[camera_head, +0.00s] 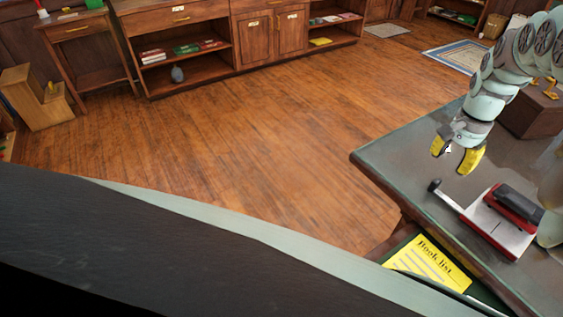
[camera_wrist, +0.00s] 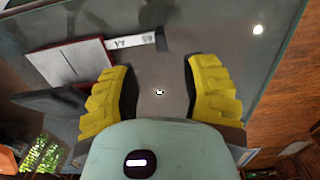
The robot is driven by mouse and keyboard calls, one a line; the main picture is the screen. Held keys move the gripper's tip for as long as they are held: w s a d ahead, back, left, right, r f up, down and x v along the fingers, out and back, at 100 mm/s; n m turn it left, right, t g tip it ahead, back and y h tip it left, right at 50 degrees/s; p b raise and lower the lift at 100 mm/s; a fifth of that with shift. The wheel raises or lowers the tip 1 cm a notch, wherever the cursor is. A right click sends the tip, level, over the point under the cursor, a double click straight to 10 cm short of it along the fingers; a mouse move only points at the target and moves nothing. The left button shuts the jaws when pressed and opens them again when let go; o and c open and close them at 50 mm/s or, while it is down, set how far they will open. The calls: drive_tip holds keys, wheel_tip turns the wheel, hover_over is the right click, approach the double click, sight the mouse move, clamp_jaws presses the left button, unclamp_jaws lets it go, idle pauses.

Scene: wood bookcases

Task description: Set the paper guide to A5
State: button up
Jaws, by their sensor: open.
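My gripper (camera_head: 457,158) is open and empty, above the table beyond the guide. Its yellow fingers (camera_wrist: 158,72) are apart, and the guide is not between them.
The dark table (camera_head: 400,165) has free room left of the punch. A brown box (camera_head: 530,117) stands behind my arm. A yellow "Book list" sheet (camera_head: 428,264) lies at the near side of the table. Wood bookcases (camera_head: 230,40) stand across the open floor.

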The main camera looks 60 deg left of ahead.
sight(438, 180)
drive_tip(key=f, duration=0.5)
drive_tip(key=f+b, duration=0.1)
drive_tip(key=f, duration=0.1)
drive_tip(key=shift+s+a+f, duration=0.1)
drive_tip(key=shift+a+f, duration=0.15)
drive_tip(key=shift+f, duration=0.1)
drive_tip(key=shift+d+f, duration=0.1)
drive_tip(key=shift+f, duration=0.5)
drive_tip(key=shift+o, duration=0.5)
clamp_jaws()
drive_tip(key=shift+d, duration=0.1)
